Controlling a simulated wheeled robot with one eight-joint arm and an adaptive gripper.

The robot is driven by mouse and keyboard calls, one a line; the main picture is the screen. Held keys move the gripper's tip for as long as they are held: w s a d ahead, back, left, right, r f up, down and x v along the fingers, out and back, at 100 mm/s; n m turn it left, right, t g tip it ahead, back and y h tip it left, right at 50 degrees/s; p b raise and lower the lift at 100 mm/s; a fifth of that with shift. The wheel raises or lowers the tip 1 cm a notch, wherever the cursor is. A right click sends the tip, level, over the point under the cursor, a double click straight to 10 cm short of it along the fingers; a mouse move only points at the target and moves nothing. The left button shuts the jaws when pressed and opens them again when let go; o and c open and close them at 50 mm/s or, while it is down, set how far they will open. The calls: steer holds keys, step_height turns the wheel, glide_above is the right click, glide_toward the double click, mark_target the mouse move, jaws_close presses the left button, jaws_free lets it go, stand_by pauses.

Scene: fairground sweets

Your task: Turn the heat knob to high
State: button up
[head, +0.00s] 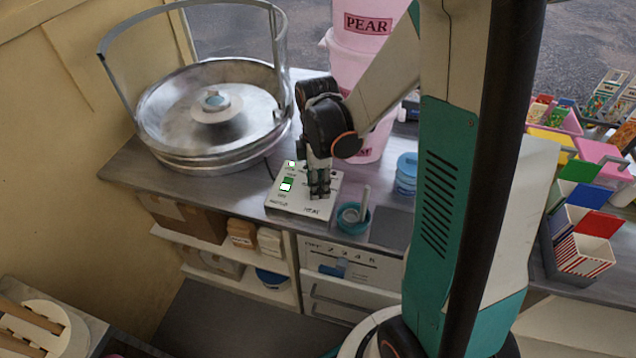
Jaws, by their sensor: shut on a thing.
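A white control box (287,206) with green-and-white switches (287,185) lies on the metal counter, in front of the round metal candy-floss pan (205,135). The lettering on it is too small to read with certainty. My gripper (319,193) points down onto the right part of the box and is shut on the heat knob. The knob itself is hidden by the fingers, so its setting cannot be told.
Pink tubs (362,60), one labelled PEAR, stand behind my arm. A small teal bowl (352,217) with a tool in it and stacked blue cups (406,172) stand to the right of the box. Striped cartons (583,250) stand at far right.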

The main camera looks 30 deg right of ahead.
steer(key=m, duration=0.6)
steer(key=shift+b, duration=0.4)
steer(key=m, duration=0.5)
steer(key=shift+s+m, duration=0.1)
steer(key=shift+m, duration=0.3)
steer(key=m, duration=0.5)
steer(key=shift+t+b, duration=0.4)
steer(key=m, duration=0.5)
steer(key=shift+m, duration=0.4)
steer(key=o, duration=1.1)
steer(key=shift+c, duration=0.2)
step_height(320, 180, up, 12)
steer(key=shift+s+d, duration=0.2)
steer(key=shift+s, duration=0.15)
